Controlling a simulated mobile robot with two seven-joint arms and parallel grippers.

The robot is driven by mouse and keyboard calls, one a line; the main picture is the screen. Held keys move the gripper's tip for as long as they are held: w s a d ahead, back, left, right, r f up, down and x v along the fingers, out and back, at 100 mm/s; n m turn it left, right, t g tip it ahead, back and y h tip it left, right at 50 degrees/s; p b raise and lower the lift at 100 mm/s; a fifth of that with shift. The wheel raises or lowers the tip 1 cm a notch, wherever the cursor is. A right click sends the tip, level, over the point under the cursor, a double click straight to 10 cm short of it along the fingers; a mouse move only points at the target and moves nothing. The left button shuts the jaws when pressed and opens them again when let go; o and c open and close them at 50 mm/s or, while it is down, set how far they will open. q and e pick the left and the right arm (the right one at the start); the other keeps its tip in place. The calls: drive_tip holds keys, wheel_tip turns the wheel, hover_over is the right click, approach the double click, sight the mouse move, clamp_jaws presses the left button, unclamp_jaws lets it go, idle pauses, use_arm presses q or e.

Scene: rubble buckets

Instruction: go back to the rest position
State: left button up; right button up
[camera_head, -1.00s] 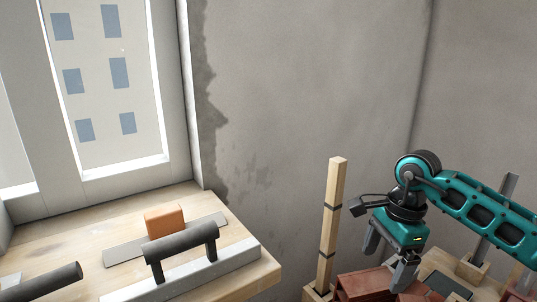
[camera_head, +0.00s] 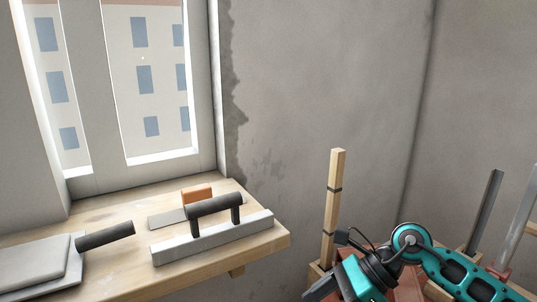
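My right arm comes in from the lower right, and its teal gripper (camera_head: 335,290) is at the bottom edge, close to the wooden post. Its fingers are mostly cut off by the frame, so I cannot tell whether they are open or shut. A reddish-brown block or brick shape (camera_head: 408,284) shows partly behind the arm. My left gripper is not in view.
A wooden bench (camera_head: 262,246) at left bears a float with a dark handle (camera_head: 212,240), an orange block (camera_head: 197,194) and a grey trowel-like tool (camera_head: 40,262). A wooden post (camera_head: 334,205) and a grey metal bar (camera_head: 484,213) stand upright at right. A window is behind the bench.

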drive_tip(key=s+a+r+m+t+y, duration=0.25)
drive_tip(key=a+r+m+y, duration=0.25)
drive_tip(key=a+m+y, duration=0.35)
drive_tip(key=w+d+f+m+t+h+p, duration=0.1)
drive_tip(key=d+f+m+t+h, duration=0.3)
drive_tip(key=m, duration=0.6)
drive_tip(key=d+f+m+t+h, duration=0.25)
drive_tip(key=m+t, duration=0.35)
drive_tip(key=m, duration=0.4)
drive_tip(key=w+d+f+m+t+h+p, duration=0.15)
drive_tip(key=d+m+t+h, duration=0.35)
drive_tip(key=m, duration=0.5)
drive_tip(key=s+d+f+m+g+h, duration=0.2)
drive_tip(key=s+f+m, duration=0.4)
drive_tip(key=f, duration=0.1)
drive_tip(key=s+d+f+m+g+h, duration=0.2)
drive_tip(key=s+d+f+m+g, duration=0.1)
drive_tip(key=s+f+m, duration=0.3)
drive_tip(key=shift+d+f, duration=0.35)
drive_tip(key=shift+f, duration=0.5)
drive_tip(key=shift+s, duration=0.1)
